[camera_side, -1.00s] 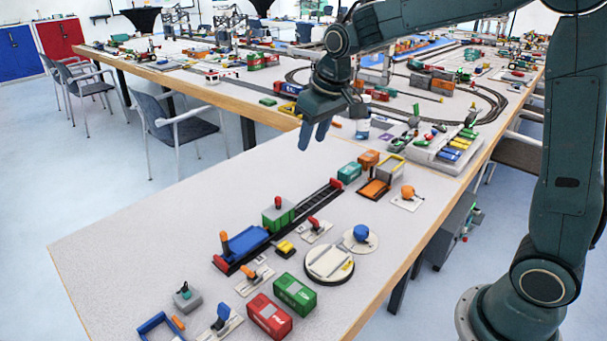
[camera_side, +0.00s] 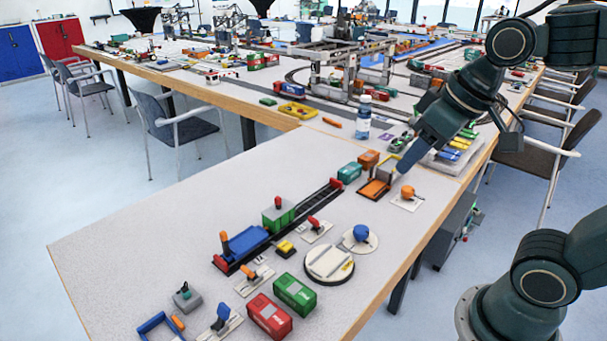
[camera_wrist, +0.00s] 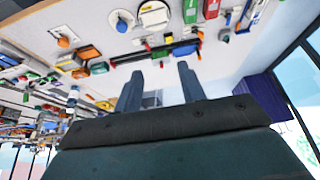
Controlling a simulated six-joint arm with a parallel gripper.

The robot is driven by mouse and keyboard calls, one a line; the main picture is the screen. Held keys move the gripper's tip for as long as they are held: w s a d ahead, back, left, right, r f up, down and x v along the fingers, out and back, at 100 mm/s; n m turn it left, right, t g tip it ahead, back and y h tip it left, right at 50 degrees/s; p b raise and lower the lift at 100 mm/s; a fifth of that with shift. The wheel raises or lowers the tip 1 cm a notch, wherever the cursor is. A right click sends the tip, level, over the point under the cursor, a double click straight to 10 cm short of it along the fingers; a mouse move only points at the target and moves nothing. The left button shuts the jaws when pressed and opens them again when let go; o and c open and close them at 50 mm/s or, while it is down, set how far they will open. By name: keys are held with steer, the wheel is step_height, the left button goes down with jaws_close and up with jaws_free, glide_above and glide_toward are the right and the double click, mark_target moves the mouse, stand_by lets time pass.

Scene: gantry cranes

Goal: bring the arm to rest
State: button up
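My gripper (camera_side: 406,168) is in the air at the right of the side view, in front of the tray of coloured blocks and near the orange and grey station. In the wrist view its two blue-grey fingers (camera_wrist: 158,88) stand apart with nothing between them. The wrist view is tilted, with the table at the top and floor showing beyond the fingers. No held object shows in either view.
The table (camera_side: 150,240) carries a black track with a blue wagon (camera_side: 248,241) and a green box (camera_side: 279,216). A red container (camera_side: 269,316), a green container (camera_side: 295,292) and a round white turntable (camera_side: 329,263) stand at the front. A bottle (camera_side: 363,117) stands behind. The left tabletop is clear.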

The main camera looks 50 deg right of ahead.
steer(key=s, duration=0.1)
steer(key=s+f, duration=0.1)
steer(key=s, duration=0.3)
steer(key=shift+f, duration=0.4)
